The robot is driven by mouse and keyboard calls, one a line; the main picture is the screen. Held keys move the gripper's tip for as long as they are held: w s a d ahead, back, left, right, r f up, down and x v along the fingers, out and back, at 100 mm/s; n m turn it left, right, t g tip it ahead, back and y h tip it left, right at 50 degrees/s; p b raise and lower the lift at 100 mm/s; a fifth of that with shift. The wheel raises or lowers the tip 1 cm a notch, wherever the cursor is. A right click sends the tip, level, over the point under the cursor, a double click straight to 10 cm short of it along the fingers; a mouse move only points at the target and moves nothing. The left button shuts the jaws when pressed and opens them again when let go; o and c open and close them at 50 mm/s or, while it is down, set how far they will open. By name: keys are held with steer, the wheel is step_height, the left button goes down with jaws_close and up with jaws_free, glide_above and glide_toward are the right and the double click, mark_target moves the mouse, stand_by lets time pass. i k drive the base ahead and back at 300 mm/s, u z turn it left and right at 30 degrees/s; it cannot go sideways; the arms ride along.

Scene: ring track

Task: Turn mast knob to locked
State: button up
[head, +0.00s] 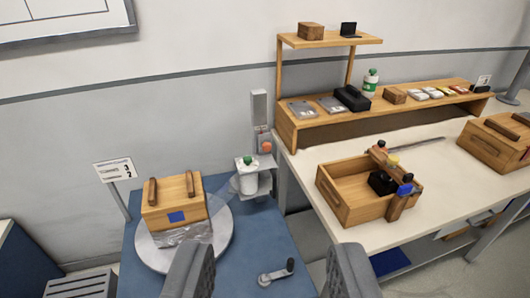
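A grey mast (259,108) stands at the back edge of the blue platform, left of the workbench. An orange-red knob (265,146) sits on the mast; its setting is too small to read. A white roll-like cylinder with a green top (247,182) stands on a bracket at the mast, below and left of the knob. My gripper (270,255) is open and empty, its two dark fingers wide apart at the bottom of the view. The knob is farther off, above the gap between the fingers, and nothing touches it.
A wooden box (162,214) with clear film round its base sits on a round turntable (225,245). A crank handle (277,273) lies between my fingers' lines. The workbench (300,157) at right holds an open wooden crate (335,199). A sign (115,170) stands left.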

mark_target(266, 147)
steer(key=u, duration=0.05)
steer(key=i, duration=1)
steer(key=z, duration=0.05)
